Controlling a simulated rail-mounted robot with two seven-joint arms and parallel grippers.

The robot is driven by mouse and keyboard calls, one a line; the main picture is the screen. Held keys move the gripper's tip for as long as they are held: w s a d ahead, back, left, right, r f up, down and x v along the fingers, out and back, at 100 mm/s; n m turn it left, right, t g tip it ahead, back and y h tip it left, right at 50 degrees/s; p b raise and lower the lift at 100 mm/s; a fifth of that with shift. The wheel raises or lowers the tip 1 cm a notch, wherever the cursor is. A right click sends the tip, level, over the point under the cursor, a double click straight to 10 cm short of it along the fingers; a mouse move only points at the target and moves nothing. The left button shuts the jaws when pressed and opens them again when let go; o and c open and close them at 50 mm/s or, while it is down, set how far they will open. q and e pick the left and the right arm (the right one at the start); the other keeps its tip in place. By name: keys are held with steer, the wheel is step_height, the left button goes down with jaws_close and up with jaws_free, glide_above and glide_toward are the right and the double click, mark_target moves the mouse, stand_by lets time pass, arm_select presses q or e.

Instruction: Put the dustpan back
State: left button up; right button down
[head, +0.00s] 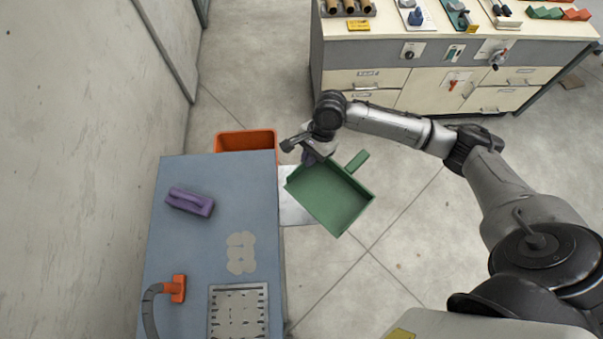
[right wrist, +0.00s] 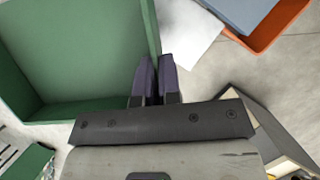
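The green dustpan (head: 330,196) is in the middle of the head view, right of the blue-grey table, with its short handle (head: 357,162) towards the upper right. It appears to be off the floor. My right gripper (head: 312,152) is at its upper-left edge. In the right wrist view the two dark purple fingers (right wrist: 157,78) are close together at the end of the dustpan's green side wall (right wrist: 148,25), which runs in between them. The exact contact is partly hidden. My left gripper is not in view.
The blue-grey table (head: 210,235) bears a purple handled block (head: 190,201) and an orange-headed hose (head: 174,288). An orange bin (head: 245,140) stands behind it. A pale panel (head: 294,205) lies beside the table. A drawer cabinet (head: 420,88) stands at the back. Floor right of the dustpan is clear.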

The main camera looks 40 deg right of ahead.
steer(key=s+d+f+m+t+b, duration=0.25)
steer(key=d+f+m+b, duration=0.4)
steer(key=d+f, duration=0.65)
arm_select(q)
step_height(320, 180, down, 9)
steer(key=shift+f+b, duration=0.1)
steer(key=shift+b, duration=0.5)
arm_select(e)
steer(key=shift+m+t+h, duration=0.25)
steer(key=shift+m+h, duration=0.15)
steer(key=shift+m, duration=0.45)
steer(key=w+a+f, duration=0.2)
steer(key=w, duration=0.1)
steer(key=w+a+f, duration=0.2)
steer(key=w+f, duration=0.1)
steer(key=w+a+f, duration=0.2)
steer(key=w+f, duration=0.1)
steer(key=w, duration=0.1)
steer(key=shift+w, duration=0.1)
steer(key=shift+w+a+f, duration=0.2)
steer(key=shift+w, duration=0.05)
arm_select(q)
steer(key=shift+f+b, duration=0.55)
steer(key=shift+b, duration=0.05)
arm_select(e)
steer(key=shift+f, duration=1.95)
